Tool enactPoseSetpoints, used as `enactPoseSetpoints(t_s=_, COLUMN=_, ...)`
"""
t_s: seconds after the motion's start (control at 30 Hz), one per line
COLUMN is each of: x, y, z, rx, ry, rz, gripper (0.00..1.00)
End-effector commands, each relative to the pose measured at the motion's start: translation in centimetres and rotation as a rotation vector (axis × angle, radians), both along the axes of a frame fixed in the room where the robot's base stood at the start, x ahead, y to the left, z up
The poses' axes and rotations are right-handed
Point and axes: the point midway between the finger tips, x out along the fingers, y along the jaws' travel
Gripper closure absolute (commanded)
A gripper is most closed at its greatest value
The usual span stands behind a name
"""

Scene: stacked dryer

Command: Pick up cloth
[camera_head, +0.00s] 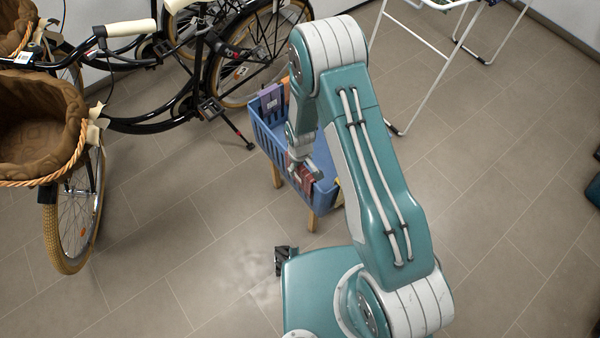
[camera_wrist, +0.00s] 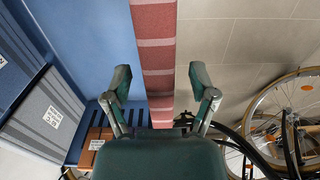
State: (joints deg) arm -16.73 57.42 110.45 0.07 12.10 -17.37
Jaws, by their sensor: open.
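A red and pink striped cloth (camera_wrist: 155,50) hangs as a long strip over the rim of the blue basket (camera_wrist: 62,25) in the wrist view. In the head view, the cloth (camera_head: 303,180) shows as a small reddish patch at the near side of the basket (camera_head: 270,143). My gripper (camera_wrist: 160,85) is open, with one finger on each side of the strip in the wrist picture. I cannot tell how deep the cloth lies between the fingers. In the head view my gripper (camera_head: 304,166) is small and partly covers the cloth and rim.
The basket stands on wooden legs (camera_head: 313,220) and holds grey labelled boxes (camera_wrist: 45,112). Bicycles (camera_head: 165,110) stand at the left, one with a brown basket (camera_head: 40,120). A white drying rack (camera_head: 435,75) stands at the back right. The tiled floor (camera_head: 490,190) is clear at the right.

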Motion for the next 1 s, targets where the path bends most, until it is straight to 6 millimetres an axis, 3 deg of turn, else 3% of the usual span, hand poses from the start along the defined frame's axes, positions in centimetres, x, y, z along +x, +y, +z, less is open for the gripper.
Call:
enactPoseSetpoints(t_s=0.1, x=-0.02, y=0.00, z=-1.02, rx=-0.001, ry=0.001, rz=0.000, gripper=0.26)
enactPoseSetpoints(t_s=0.33, x=-0.02, y=0.00, z=-1.15, rx=0.000, ry=0.000, rz=0.000, gripper=0.26)
enactPoseSetpoints(t_s=0.37, x=-0.02, y=0.00, z=-1.14, rx=0.000, ry=0.000, rz=0.000, gripper=0.30)
enactPoseSetpoints(t_s=0.5, x=-0.02, y=0.00, z=-1.13, rx=0.000, ry=0.000, rz=0.000, gripper=0.93)
enactPoseSetpoints(t_s=0.53, x=-0.02, y=0.00, z=-1.13, rx=0.000, ry=0.000, rz=0.000, gripper=1.00)
enactPoseSetpoints(t_s=1.0, x=0.03, y=0.04, z=-0.72, rx=0.000, ry=0.000, rz=0.000, gripper=1.00)
